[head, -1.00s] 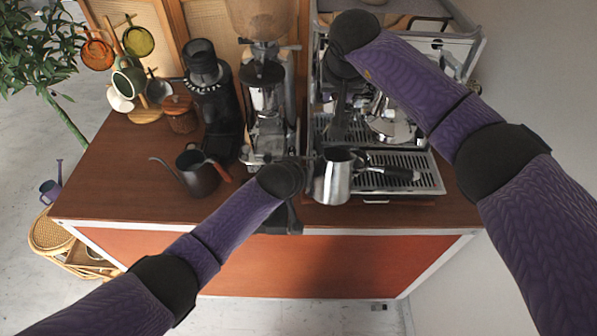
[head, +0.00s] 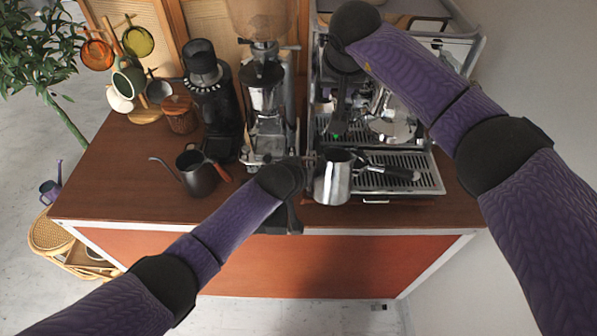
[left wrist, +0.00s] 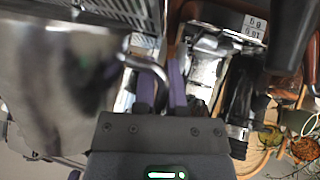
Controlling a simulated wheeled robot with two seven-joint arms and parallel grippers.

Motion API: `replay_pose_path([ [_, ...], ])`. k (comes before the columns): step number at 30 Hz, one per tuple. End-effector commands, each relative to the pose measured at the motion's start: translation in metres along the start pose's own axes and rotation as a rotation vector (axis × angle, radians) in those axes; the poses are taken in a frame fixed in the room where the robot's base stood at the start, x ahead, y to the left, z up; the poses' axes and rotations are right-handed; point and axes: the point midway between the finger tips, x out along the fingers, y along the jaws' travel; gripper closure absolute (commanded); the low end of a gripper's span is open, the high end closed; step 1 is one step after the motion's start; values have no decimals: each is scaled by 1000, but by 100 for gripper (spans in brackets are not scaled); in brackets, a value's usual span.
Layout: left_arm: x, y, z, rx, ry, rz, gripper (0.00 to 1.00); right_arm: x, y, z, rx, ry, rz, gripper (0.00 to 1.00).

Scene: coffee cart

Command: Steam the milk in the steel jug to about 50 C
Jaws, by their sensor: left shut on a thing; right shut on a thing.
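The steel jug (head: 333,182) is held upright at the front left edge of the espresso machine (head: 430,165). My left gripper (head: 308,166) is shut on its handle, from the left. In the left wrist view the jug (left wrist: 50,90) fills the left side, blurred and close, with its curved handle (left wrist: 147,66) beside it. My right gripper (head: 338,128) points down at the left front of the espresso machine, above and behind the jug. It is shut on a part of the machine that the gripper hides. The milk's surface and the steam wand's tip cannot be made out.
A portafilter (head: 390,172) with a black handle lies over the drip tray, right of the jug. A coffee grinder (head: 265,100) stands left of the machine. A black kettle (head: 198,175) stands further left. The wooden counter's front left (head: 110,190) is clear.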

Motion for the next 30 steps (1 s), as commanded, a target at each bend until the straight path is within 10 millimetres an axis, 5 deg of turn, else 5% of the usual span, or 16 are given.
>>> replay_pose_path([
  [30, -2, 3, -4, -2, 10, 7, 100, -21, 1, -19, 1, 8, 1, 100],
])
